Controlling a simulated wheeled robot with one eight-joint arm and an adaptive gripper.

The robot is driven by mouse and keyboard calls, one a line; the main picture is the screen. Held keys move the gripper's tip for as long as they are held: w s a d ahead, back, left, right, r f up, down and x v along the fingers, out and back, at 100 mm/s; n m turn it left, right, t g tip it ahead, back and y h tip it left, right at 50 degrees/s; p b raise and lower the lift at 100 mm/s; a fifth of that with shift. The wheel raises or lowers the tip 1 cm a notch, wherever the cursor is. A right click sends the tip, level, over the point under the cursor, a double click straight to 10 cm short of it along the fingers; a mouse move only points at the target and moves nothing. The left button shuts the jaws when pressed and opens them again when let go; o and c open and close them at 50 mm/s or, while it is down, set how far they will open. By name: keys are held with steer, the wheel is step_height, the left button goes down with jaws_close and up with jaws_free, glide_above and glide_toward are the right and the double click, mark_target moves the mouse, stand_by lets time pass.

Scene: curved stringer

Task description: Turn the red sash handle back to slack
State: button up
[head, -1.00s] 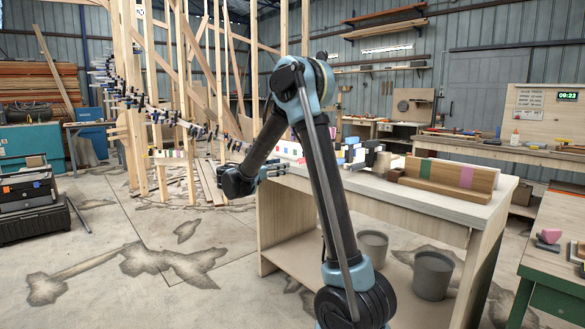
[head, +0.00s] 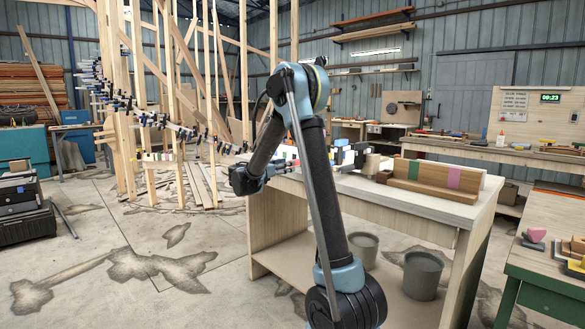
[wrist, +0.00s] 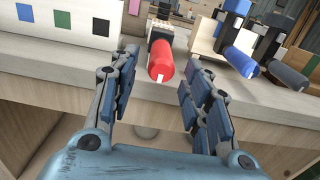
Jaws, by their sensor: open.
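The red sash handle (wrist: 161,61) shows in the wrist view as a red cylinder with a pale mark on its near end. The handle lies between and just beyond the fingertips, and I see no contact.
Right of the red handle are a blue handle (wrist: 240,62) and a dark grey handle (wrist: 288,75), close to my right finger. A white block with coloured squares (wrist: 65,30) stands on the left. The bench front edge (wrist: 50,80) runs below them.

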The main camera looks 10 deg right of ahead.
steer(key=shift+x, duration=2.45)
steer(key=shift+c, duration=0.6)
jaws_close()
